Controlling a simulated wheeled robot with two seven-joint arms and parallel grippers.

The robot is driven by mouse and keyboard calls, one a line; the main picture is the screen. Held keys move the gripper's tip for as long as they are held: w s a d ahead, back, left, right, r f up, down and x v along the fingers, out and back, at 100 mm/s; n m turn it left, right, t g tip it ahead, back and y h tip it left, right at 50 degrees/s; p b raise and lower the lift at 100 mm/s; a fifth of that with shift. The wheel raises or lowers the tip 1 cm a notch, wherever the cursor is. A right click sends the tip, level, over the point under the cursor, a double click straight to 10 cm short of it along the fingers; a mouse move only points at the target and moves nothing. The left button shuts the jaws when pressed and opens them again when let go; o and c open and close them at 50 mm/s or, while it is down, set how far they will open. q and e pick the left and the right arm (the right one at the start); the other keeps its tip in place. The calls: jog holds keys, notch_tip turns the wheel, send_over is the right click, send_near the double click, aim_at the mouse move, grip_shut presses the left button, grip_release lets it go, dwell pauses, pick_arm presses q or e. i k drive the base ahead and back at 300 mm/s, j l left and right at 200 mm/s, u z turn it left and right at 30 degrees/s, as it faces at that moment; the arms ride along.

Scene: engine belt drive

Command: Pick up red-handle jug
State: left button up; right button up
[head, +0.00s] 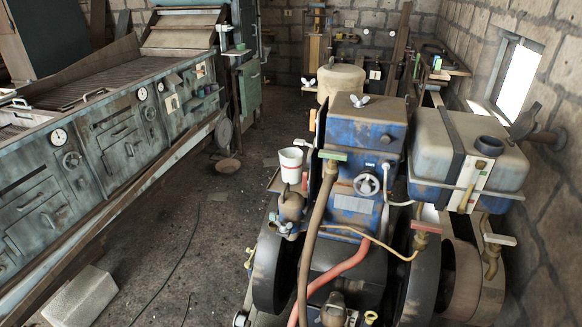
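I cannot clearly make out a jug with a red handle. A white cup-shaped vessel (290,164) stands upright at the left side of the blue engine (362,150). A small red piece (304,183) shows just below and right of it; I cannot tell whether it belongs to the vessel. Neither of my grippers is in view.
A blue and grey tank (468,150) sits right of the engine, with large dark wheels (278,262) low on both sides. A long grey-green metal bench (100,150) runs along the left. A pale block (80,298) lies on the floor. Floor between bench and engine is mostly clear.

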aim_at(293, 164)
jog(key=u, duration=0.85)
jog(key=i+j+u, duration=0.1)
jog(key=j, duration=0.35)
jog(key=i+j+u, duration=0.15)
jog(key=j, duration=0.3)
jog(key=i+j+u, duration=0.1)
jog(key=i+j, duration=0.2)
jog(key=i+j+u, duration=0.1)
jog(key=j, duration=0.4)
jog(key=i+z, duration=0.25)
jog(key=i, duration=0.2)
jog(key=i+j+z, duration=0.25)
jog(key=i, duration=0.2)
jog(key=i+j+z, duration=0.1)
jog(key=i+z, duration=0.2)
jog(key=i, duration=0.15)
jog(key=i+j+z, duration=0.25)
jog(key=i+z, duration=0.3)
jog(key=i, duration=0.15)
jog(key=i+z, duration=0.3)
jog(key=i, duration=0.15)
jog(key=i+j+z, duration=0.3)
jog(key=i, duration=0.15)
jog(key=i+j+z, duration=0.2)
jog(key=i+z, duration=0.15)
jog(key=i, duration=0.1)
